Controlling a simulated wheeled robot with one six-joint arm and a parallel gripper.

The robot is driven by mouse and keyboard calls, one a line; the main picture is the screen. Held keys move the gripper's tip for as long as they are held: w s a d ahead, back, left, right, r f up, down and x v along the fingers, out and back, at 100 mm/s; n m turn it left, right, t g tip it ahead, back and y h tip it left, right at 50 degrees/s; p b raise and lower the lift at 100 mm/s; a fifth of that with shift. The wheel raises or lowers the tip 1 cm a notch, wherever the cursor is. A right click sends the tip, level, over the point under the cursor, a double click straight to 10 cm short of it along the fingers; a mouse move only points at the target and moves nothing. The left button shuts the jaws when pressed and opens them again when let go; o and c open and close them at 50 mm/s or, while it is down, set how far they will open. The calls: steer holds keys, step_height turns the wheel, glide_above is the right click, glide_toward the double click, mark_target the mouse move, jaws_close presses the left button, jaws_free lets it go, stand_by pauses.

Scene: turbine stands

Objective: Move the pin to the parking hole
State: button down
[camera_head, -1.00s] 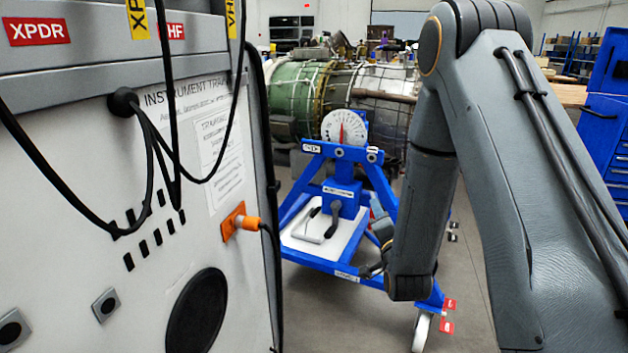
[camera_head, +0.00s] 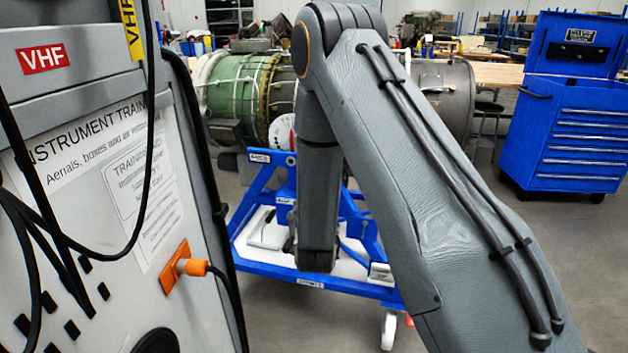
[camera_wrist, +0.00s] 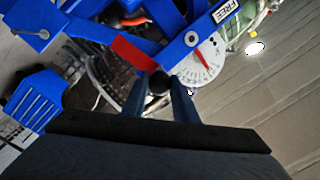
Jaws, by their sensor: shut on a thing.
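In the wrist view, my gripper (camera_wrist: 170,100) is shut on the pin (camera_wrist: 158,82), whose dark round end shows between the fingertips. A red strip (camera_wrist: 133,53) runs up and left from beside it; I cannot tell whether it is attached. Beyond is the blue stand (camera_wrist: 165,15) with a "FREE" label and a white dial (camera_wrist: 205,62) with a red pointer. A grey-ringed round spot (camera_wrist: 191,39) sits on the blue bar; I cannot tell whether it is the parking hole. In the head view, my arm covers part of the stand (camera_head: 250,210), and my gripper is hidden.
A grey instrument trainer panel (camera_head: 110,170) with hanging black cables and an orange plug (camera_head: 185,267) stands close on the left. A green engine (camera_head: 235,95) is behind the stand. A blue tool cabinet (camera_head: 575,125) stands at the right. Open floor (camera_head: 570,260) lies before it.

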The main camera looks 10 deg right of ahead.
steer(key=shift+w+d+r+m+g+h+p, duration=0.15)
steer(key=shift+w+r+g+h+p, duration=0.15)
steer(key=shift+w+g+h+p, duration=0.45)
steer(key=shift+w+d+r+m+g+h+p, duration=0.1)
steer(key=shift+w+r+m+g+h+p, duration=0.15)
steer(key=shift+w+h, duration=0.55)
steer(key=shift+d+r+h, duration=0.15)
steer(key=shift+h, duration=0.1)
steer(key=shift+b+x, duration=1.4)
steer(key=shift+x, duration=0.95)
stand_by(1.0)
steer(key=shift+w+d, duration=0.2)
steer(key=shift+w, duration=0.15)
steer(key=shift+w+d+b, duration=0.1)
steer(key=shift+w+b, duration=0.1)
steer(key=shift+b, duration=0.15)
steer(key=shift+w+r, duration=0.1)
steer(key=shift+w, duration=0.05)
